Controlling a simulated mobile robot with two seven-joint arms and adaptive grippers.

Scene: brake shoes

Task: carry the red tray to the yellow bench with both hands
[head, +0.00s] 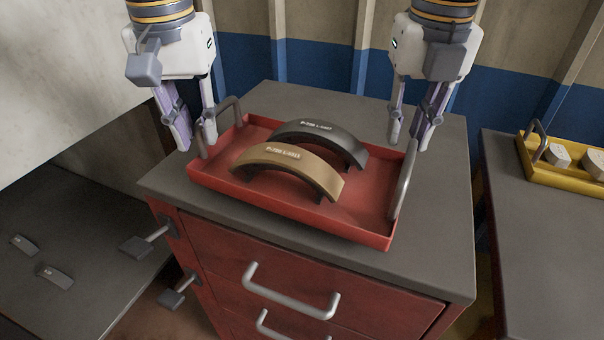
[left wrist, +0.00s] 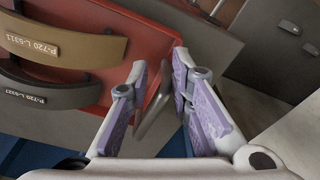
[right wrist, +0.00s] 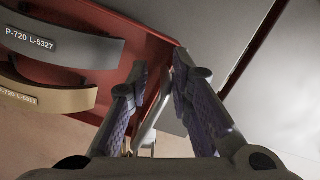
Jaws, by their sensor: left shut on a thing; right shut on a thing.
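The red tray (head: 370,222) rests on the grey top of a red drawer cabinet. It holds a black brake shoe (head: 335,142) and a tan brake shoe (head: 285,165), side by side and arched upward. My left gripper (head: 197,143) is shut on the tray's left handle (head: 228,103), which passes between its fingers in the left wrist view (left wrist: 150,120). My right gripper (head: 407,145) is shut on the right handle (head: 404,185), partly hidden between its fingers in the right wrist view (right wrist: 146,128). A grey-topped bench (head: 545,240) stands at the right; little of its yellowish side shows.
The cabinet top (head: 425,262) has bare margin around the tray. A gap separates the cabinet from the right bench. A yellow tray (head: 570,178) with pale parts sits at that bench's back. Drawer handles (head: 290,300) stick out in front. A low grey surface (head: 70,230) lies left.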

